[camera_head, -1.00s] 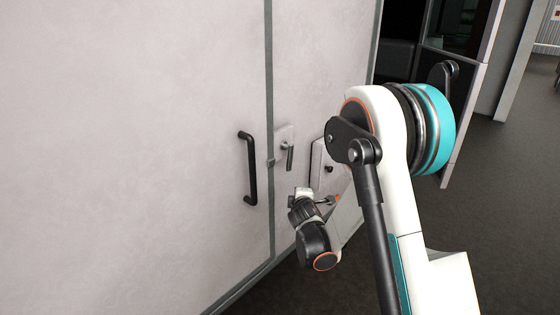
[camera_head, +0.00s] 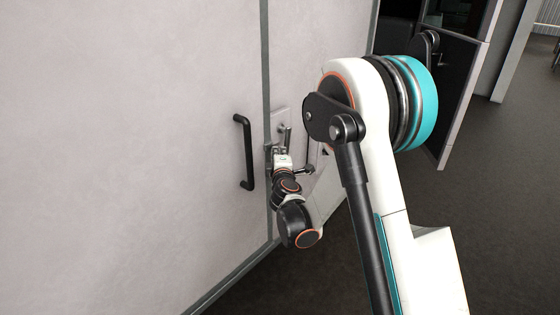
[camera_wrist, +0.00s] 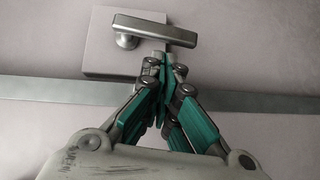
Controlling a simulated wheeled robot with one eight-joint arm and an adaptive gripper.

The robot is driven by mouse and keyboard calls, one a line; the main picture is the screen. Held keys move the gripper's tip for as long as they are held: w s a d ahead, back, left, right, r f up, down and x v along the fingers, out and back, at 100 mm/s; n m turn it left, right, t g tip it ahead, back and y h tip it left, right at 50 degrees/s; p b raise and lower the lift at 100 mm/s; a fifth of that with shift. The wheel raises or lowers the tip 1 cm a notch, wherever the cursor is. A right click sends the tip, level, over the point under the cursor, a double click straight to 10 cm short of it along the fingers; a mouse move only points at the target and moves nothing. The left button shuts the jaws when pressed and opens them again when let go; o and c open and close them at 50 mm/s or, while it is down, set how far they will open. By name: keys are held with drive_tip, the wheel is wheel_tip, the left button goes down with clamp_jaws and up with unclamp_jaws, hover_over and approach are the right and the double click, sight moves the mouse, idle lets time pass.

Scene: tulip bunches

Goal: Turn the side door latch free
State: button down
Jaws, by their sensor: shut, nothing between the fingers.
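The side door latch is a grey metal lever on a pale square plate (camera_head: 279,113), beside the dark door seam. In the head view the lever (camera_head: 288,135) hangs downward from its pivot. In the wrist view the lever (camera_wrist: 155,29) lies across the top, its pivot at the left over the plate (camera_wrist: 98,55). My gripper (camera_head: 281,152) is at the lower part of the lever. In the wrist view my gripper (camera_wrist: 165,62) has its teal-lined fingers together and empty, their tips close beside the lever's free half. I cannot tell if they touch it.
A black vertical pull handle (camera_head: 245,152) is on the pale panel left of the seam. A grey strip (camera_wrist: 50,88) runs across the wrist view behind my fingers. Dark open floor (camera_head: 490,200) lies to the right, with a dark cabinet (camera_head: 455,95) behind.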

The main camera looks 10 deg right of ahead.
drive_tip(key=shift+w+d+f, duration=0.1)
drive_tip(key=shift+w+d, duration=0.05)
drive_tip(key=shift+w, duration=0.65)
drive_tip(key=shift+w+d, duration=0.1)
drive_tip(key=shift+w, duration=0.65)
drive_tip(key=shift+w+d+f+b, duration=0.35)
drive_tip(key=shift+d+b, duration=0.2)
drive_tip(key=shift+b, duration=0.4)
drive_tip(key=shift+d, duration=0.1)
